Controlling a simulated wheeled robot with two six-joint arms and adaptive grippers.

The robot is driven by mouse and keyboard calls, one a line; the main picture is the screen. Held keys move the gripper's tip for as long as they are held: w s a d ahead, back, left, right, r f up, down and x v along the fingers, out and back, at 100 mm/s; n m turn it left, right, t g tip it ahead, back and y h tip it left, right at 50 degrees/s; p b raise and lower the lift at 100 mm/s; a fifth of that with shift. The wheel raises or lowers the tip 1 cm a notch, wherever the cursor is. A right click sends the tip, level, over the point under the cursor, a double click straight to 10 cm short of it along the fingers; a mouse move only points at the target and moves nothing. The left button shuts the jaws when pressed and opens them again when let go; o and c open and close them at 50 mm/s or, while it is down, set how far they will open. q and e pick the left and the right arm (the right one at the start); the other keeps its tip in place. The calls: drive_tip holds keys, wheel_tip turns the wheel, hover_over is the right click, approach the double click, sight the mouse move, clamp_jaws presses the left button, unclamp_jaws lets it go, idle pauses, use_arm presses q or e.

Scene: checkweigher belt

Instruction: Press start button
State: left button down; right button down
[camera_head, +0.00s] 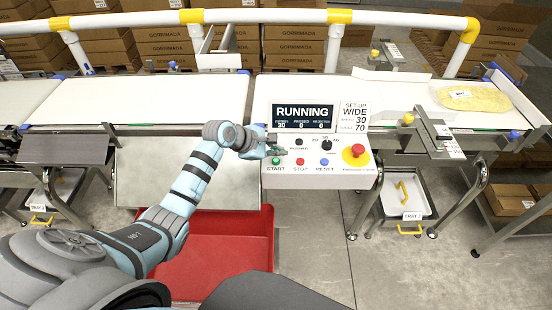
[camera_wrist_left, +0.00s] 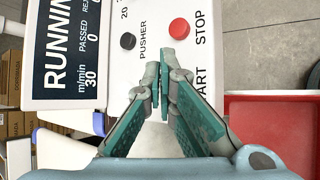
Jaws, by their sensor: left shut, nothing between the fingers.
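The control panel (camera_head: 330,181) carries a green start button (camera_head: 276,161) above the word START, at the panel's left end. My left gripper (camera_head: 279,150) is shut and empty, with its fingertips just over the start button's area. In the wrist view the closed fingertips (camera_wrist_left: 162,84) cover the button and part of its label; whether they touch it I cannot tell. The display (camera_head: 304,113) reads RUNNING, with 30, 0 and 0 below. My right gripper is not in view.
Beside start are a red stop button (camera_head: 299,162), a blue reset button (camera_head: 324,162), black knobs and a red emergency stop on yellow (camera_head: 356,154). A yellow pack (camera_head: 474,98) lies on the right belt. A red bin (camera_head: 220,250) stands below the panel's left.

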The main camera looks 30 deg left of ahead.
use_arm(q)
wheel_tip(320, 180, up, 4)
drive_tip(key=p, duration=0.2)
drive_tip(key=shift+r+p, duration=0.25)
drive_tip(key=shift+p, duration=0.15)
drive_tip(key=shift+f, duration=0.1)
wheel_tip(320, 180, up, 5)
drive_tip(key=p, duration=0.4)
hover_over(277, 162)
wheel_tip(277, 162, up, 4)
drive_tip(key=shift+s+r, duration=0.1)
